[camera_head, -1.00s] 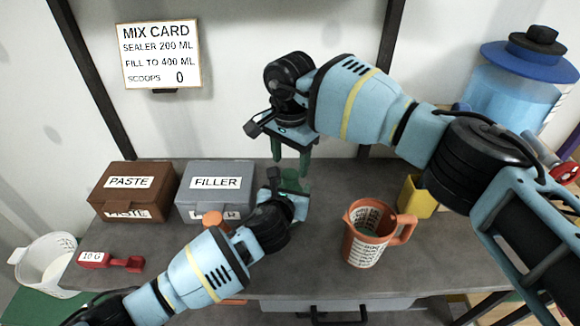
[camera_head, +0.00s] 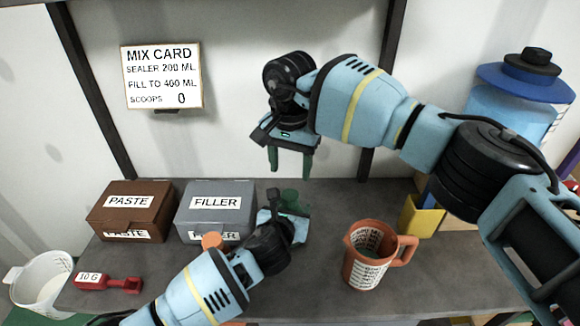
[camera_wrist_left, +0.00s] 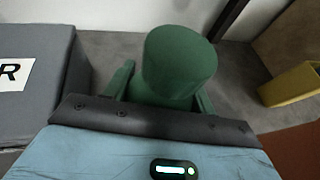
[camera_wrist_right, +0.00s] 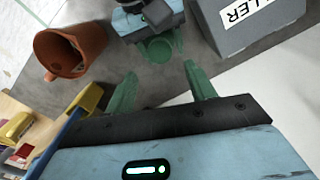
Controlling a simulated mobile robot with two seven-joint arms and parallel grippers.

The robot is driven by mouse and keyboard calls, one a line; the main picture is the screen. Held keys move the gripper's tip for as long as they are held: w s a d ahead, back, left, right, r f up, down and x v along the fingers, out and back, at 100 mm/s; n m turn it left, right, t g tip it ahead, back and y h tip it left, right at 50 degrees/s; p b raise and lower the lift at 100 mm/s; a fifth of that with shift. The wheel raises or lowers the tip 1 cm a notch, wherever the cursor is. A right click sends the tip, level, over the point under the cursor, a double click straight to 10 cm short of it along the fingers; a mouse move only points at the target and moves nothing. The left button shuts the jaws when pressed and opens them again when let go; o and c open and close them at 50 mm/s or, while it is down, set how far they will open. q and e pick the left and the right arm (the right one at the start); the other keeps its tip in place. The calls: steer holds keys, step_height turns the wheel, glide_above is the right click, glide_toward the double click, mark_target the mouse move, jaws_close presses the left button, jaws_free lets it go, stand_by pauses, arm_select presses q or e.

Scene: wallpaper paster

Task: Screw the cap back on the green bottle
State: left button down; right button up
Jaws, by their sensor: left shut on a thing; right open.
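The green bottle (camera_head: 291,198) stands upright on the grey worktop, partly hidden by my left gripper (camera_head: 284,216). My left gripper is shut around it from the side. In the left wrist view its wide, flat green top (camera_wrist_left: 180,62) rises between the fingers; I cannot make out a seam between cap and bottle. It also shows in the right wrist view (camera_wrist_right: 158,48). My right gripper (camera_head: 290,174) hangs above the bottle, fingers pointing down, open and empty. In the right wrist view the fingers (camera_wrist_right: 163,88) are apart with nothing between them. No separate loose green cap shows.
A grey FILLER box (camera_head: 215,220) stands left of the bottle, a brown PASTE box (camera_head: 130,225) beyond it. An orange measuring jug (camera_head: 365,272) and a yellow container (camera_head: 421,219) stand to the right.

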mark_target(290, 195)
steer(key=shift+f, duration=0.1)
steer(key=shift+f, duration=3.95)
steer(key=shift+c, duration=0.3)
steer(key=c, duration=0.9)
steer(key=shift+c, duration=0.2)
steer(key=m, duration=0.3)
steer(key=shift+m, duration=0.3)
